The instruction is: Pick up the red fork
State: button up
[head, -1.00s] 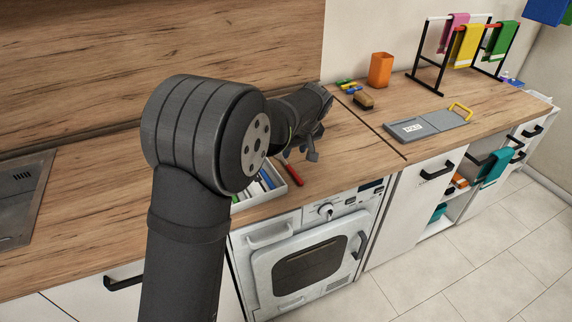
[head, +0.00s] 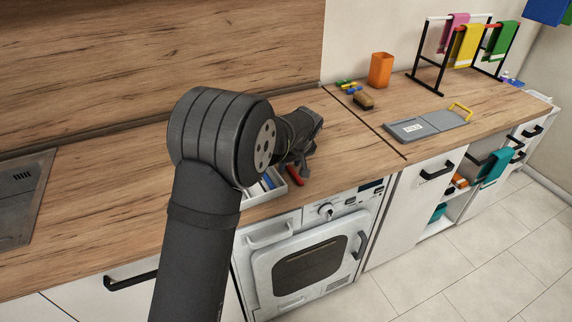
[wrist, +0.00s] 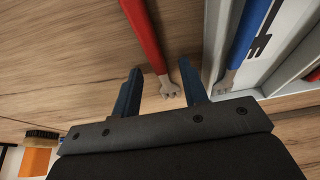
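The red fork shows in the wrist view (wrist: 146,38) with a red handle and a grey tined head. It lies on the wooden counter beside the tray's wall, outside the tray. In the head view its red handle (head: 296,175) is partly hidden by my gripper (head: 301,165). My gripper (wrist: 161,90) is open, and nothing is held in it. In the wrist view the fork's head lies between the two fingertips, nearer the right one. I cannot tell the height of the fingers above the counter.
The white tray (wrist: 215,40) holds a blue-handled fork (wrist: 246,38) close to the right finger. A brush (head: 363,100), an orange cup (head: 380,70), a grey board (head: 428,126) and a towel rack (head: 411,78) stand farther right. The counter left of the tray is bare.

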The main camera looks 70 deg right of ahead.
jog(key=shift+f, duration=0.1)
grip_shut()
dwell(0.3)
